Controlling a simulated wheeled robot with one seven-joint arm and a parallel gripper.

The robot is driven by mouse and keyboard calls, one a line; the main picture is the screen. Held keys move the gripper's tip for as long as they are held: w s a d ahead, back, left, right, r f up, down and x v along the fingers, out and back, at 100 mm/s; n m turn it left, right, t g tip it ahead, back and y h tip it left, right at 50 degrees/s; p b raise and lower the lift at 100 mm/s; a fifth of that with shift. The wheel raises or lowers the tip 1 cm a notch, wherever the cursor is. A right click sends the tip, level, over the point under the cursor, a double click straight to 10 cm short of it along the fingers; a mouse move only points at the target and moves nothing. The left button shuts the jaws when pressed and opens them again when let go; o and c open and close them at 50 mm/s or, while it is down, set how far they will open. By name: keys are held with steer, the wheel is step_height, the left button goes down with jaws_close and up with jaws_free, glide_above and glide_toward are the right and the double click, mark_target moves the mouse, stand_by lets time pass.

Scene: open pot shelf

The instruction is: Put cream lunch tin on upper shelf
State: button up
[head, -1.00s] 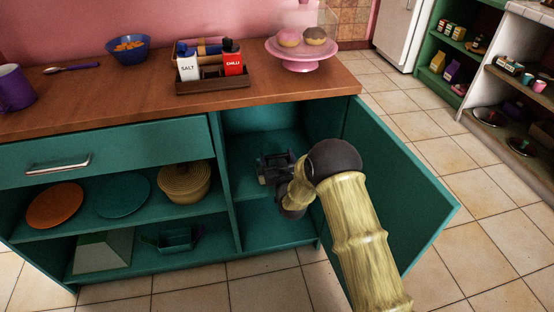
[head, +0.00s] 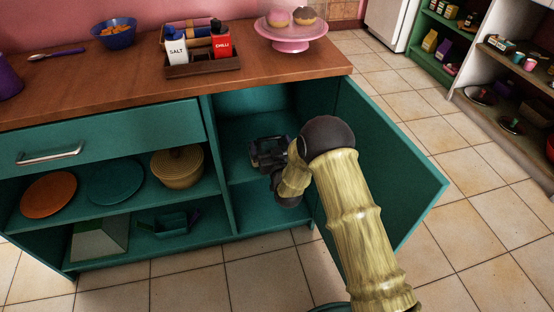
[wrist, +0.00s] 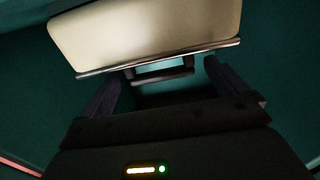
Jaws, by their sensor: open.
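The cream lunch tin (wrist: 150,35) is in the wrist view, just beyond my fingers, with a metal rim along its near edge. A dark bracket shape, perhaps its handle (wrist: 162,77), shows between the fingers. My gripper (wrist: 163,84) is open, with one finger on each side of that shape; I cannot tell whether they touch it. In the head view my gripper (head: 268,152) is inside the right compartment of the teal cabinet, at about the height of the upper shelf (head: 240,160). I cannot make out the tin there; it seems hidden by my gripper or the shade.
The compartment's door (head: 390,150) stands open to the right of my arm. A divider (head: 218,165) separates it from open shelves with an orange plate (head: 48,194), a teal plate (head: 115,182) and a lidded pot (head: 178,167). The wooden top (head: 120,85) lies above.

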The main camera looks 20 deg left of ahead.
steer(key=p+v, duration=0.2)
steer(key=v, duration=0.7)
steer(key=shift+s, duration=0.3)
steer(key=shift+d, duration=0.1)
